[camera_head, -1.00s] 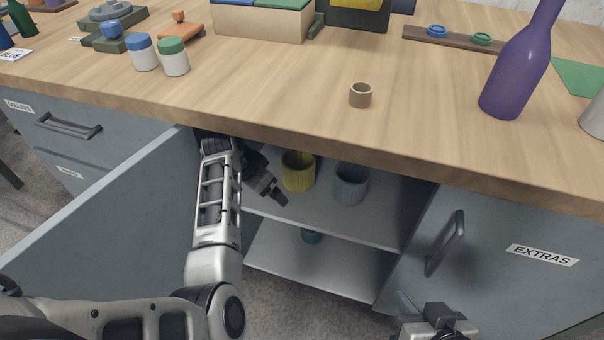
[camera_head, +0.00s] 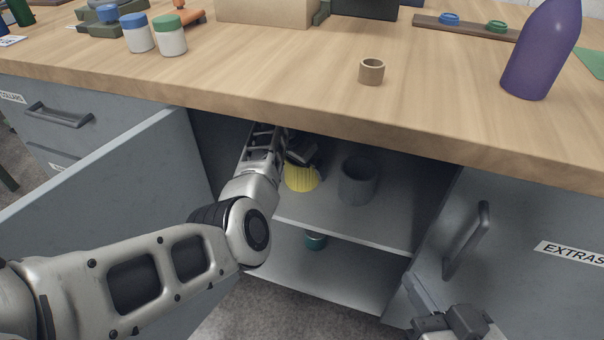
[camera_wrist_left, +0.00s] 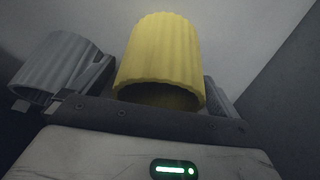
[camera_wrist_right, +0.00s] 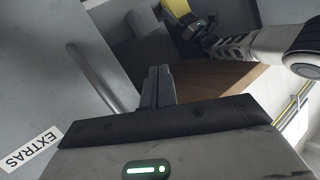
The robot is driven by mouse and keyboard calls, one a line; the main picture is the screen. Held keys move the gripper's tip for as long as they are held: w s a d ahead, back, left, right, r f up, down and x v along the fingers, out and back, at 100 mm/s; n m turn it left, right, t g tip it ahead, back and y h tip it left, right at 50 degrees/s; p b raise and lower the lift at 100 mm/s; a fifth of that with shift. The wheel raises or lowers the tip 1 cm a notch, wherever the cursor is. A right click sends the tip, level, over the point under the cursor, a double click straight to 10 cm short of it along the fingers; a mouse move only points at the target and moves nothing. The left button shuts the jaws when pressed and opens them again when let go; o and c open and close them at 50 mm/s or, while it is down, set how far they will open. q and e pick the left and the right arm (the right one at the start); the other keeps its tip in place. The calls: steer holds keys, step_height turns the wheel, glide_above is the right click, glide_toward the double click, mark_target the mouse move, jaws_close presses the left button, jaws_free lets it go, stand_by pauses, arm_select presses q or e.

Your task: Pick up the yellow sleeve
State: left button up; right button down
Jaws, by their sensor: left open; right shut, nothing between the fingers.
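The yellow ribbed sleeve (camera_head: 302,178) stands on the upper shelf inside the open cabinet, partly covered by my left gripper (camera_head: 303,152). In the left wrist view the yellow sleeve (camera_wrist_left: 158,52) is large, in front of the spread fingers and between their lines. My left gripper is open; I cannot tell whether it touches the sleeve. The yellow sleeve (camera_wrist_right: 178,8) also shows at the top of the right wrist view. My right gripper (camera_wrist_right: 158,85) is shut and empty, outside the cabinet near the right door.
A grey sleeve (camera_head: 357,180) stands close to the right of the yellow one. A teal object (camera_head: 315,240) is on the lower shelf. The worktop (camera_head: 260,85) overhangs the shelf. The left door (camera_head: 110,205) stands open; the EXTRAS door (camera_head: 530,240) is at the right.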

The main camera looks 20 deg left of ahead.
arm_select(q)
steer(key=shift+b+x, duration=0.3)
steer(key=shift+x, duration=0.55)
steer(key=c, duration=1)
steer(key=shift+c, duration=0.2)
steer(key=shift+r, duration=0.15)
